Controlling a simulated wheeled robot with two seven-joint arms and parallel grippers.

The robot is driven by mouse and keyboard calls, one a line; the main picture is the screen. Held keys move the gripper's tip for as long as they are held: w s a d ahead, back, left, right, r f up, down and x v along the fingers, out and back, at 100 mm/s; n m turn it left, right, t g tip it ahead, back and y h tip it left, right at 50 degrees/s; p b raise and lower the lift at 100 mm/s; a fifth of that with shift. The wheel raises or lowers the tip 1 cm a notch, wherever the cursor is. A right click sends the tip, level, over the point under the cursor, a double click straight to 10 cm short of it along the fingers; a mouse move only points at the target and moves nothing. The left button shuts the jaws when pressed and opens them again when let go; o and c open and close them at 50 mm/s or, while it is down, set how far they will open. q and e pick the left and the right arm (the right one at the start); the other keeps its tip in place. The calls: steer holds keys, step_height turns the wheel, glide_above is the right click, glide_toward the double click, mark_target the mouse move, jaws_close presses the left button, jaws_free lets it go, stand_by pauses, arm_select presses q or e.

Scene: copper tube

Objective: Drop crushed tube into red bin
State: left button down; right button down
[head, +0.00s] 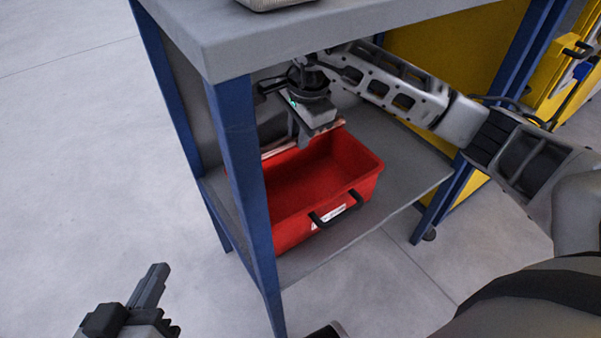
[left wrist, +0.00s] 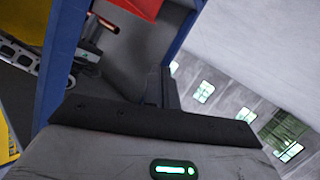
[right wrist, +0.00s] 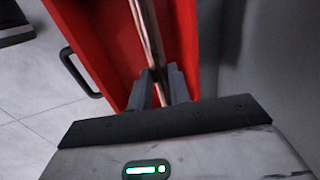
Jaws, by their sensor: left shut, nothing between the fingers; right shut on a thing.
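The copper tube (head: 279,148) is a thin, reddish-brown length, held level at the back rim of the red bin (head: 290,222) in the head view. My right gripper (head: 303,140) is shut on the tube near its middle. In the right wrist view, the tube (right wrist: 147,30) runs away from the fingers (right wrist: 160,82) above the red bin (right wrist: 105,50). Whether the tube touches the rim cannot be told. My left gripper (head: 150,288) is shut and empty, low at the left, apart from the bin. The bin's left part is hidden behind a table leg.
The bin stands on a grey lower shelf (head: 420,182) under a grey tabletop (head: 330,28). A blue leg (head: 240,160) stands in front of the bin's left side. A yellow cabinet (head: 450,50) is behind. The floor at the left is clear.

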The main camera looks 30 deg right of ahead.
arm_select(q)
steer(key=d+r+n+t+h+b, duration=0.1)
steer(key=b, duration=0.3)
steer(key=shift+s+d+r+n+h, duration=0.1)
steer(key=shift+r+n+h, duration=0.05)
steer(key=shift+n+h, duration=0.2)
arm_select(e)
steer(key=f, duration=0.5)
steer(key=shift+s+f, duration=0.25)
steer(key=shift+f, duration=0.1)
steer(key=c, duration=1.2)
jaws_free()
steer(key=shift+c, duration=0.2)
arm_select(q)
steer(key=p, duration=0.1)
steer(key=f+m+y+p, duration=0.1)
steer(key=shift+s+a+f+g+p, duration=0.1)
steer(key=shift+a+g+p, duration=0.2)
steer(key=shift+a, duration=0.05)
arm_select(e)
step_height(320, 180, up, 7)
steer(key=s, duration=0.1)
steer(key=shift+s+r, duration=0.2)
